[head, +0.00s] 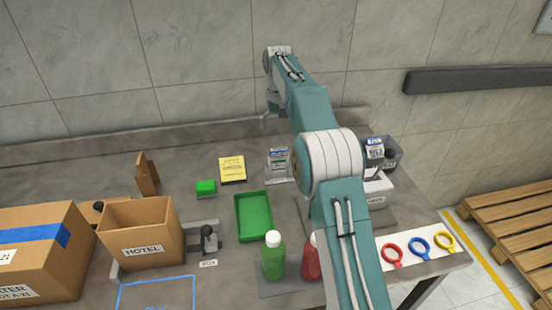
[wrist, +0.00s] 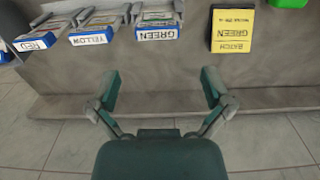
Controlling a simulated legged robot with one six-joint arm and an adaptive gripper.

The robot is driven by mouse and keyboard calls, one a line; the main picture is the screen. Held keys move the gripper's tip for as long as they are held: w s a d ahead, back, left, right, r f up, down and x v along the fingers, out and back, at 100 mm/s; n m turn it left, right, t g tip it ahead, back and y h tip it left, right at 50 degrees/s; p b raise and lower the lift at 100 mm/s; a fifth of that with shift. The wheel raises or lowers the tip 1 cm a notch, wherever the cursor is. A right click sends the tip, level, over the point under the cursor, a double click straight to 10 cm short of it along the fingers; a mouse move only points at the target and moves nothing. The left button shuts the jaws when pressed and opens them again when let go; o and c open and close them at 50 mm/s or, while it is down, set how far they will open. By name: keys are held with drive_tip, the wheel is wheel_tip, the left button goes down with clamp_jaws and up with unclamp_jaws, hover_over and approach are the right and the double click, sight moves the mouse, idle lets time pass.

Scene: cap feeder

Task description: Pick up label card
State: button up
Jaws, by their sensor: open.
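Three label holders stand in a row in the wrist view, upside down there: GREEN (wrist: 157,33), YELLOW (wrist: 91,35) and RED (wrist: 37,41), each with a white card face and blue edging. I cannot tell which card is the task's label card. The green holder also shows in the head view (head: 278,163), left of my arm; the yellow one is hidden by the arm. A yellow card reading BATCH GREEN (wrist: 232,30) lies beside them. My gripper (wrist: 161,84) is open and empty, above the counter's back ledge, apart from the cards.
A green tray (head: 236,218), a small green block (head: 206,187), a green bottle (head: 273,257) and a red bottle (head: 311,262) stand nearer. A HOTEL box (head: 146,246) is at left. The wall is close behind my gripper. Coloured rings (head: 420,247) lie at right.

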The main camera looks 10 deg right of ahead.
sight(278, 149)
drive_tip(key=f, duration=0.9)
drive_tip(key=shift+w+d+f, duration=0.15)
drive_tip(key=shift+w, duration=0.1)
drive_tip(key=c, duration=0.7)
